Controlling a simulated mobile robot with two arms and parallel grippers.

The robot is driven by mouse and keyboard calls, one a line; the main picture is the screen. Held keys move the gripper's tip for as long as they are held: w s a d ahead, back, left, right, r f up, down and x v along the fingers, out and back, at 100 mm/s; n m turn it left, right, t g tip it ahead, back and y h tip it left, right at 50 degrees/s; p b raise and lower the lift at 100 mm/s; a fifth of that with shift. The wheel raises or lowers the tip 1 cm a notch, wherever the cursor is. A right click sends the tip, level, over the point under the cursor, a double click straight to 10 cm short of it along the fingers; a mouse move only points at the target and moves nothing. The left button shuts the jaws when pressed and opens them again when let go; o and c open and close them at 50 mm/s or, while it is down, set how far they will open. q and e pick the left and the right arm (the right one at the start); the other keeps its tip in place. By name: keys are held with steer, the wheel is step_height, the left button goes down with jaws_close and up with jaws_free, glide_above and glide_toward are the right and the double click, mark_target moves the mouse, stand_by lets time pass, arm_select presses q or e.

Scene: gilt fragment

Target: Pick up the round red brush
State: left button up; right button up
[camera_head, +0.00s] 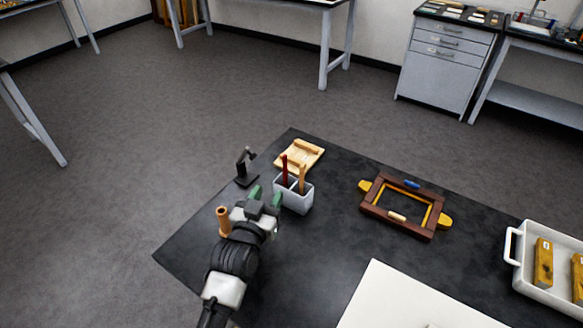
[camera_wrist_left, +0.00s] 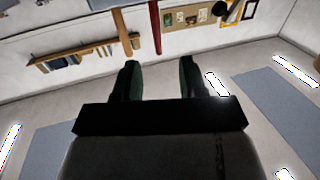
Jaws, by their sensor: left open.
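The round red brush (camera_head: 285,172) stands upright in a white holder (camera_head: 297,200) on the black table; only its dark red handle shows. A tan-handled tool (camera_head: 302,178) stands beside it in the same holder. In the left wrist view the red handle (camera_wrist_left: 155,27) lies beyond the fingertips, between their lines, and the tan one (camera_wrist_left: 120,32) is left of it. My left gripper (camera_head: 265,197) has green-tipped fingers, open and empty, just left of the holder. It also shows in the left wrist view (camera_wrist_left: 159,72). My right gripper is not in view.
An orange-brown cylinder (camera_head: 223,221) is left of my gripper. A wooden frame (camera_head: 406,205), white board (camera_head: 410,303) and white tray (camera_head: 522,275) lie right. Bare tabletop separates holder and frame.

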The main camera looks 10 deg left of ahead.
mark_target(284, 165)
arm_select(q)
steer(key=w, duration=0.3)
steer(key=w+d+r+p, duration=0.1)
steer(key=w, duration=0.2)
steer(key=w+p, duration=0.1)
steer(key=w, duration=0.2)
steer(key=shift+w+d+r, duration=0.2)
steer(key=shift+w+d, duration=0.05)
steer(key=shift+d, duration=0.15)
steer(key=shift+w+f, duration=0.15)
steer(key=shift+w, duration=0.45)
steer(key=shift+s, duration=0.1)
steer(key=c, duration=0.3)
jaws_close()
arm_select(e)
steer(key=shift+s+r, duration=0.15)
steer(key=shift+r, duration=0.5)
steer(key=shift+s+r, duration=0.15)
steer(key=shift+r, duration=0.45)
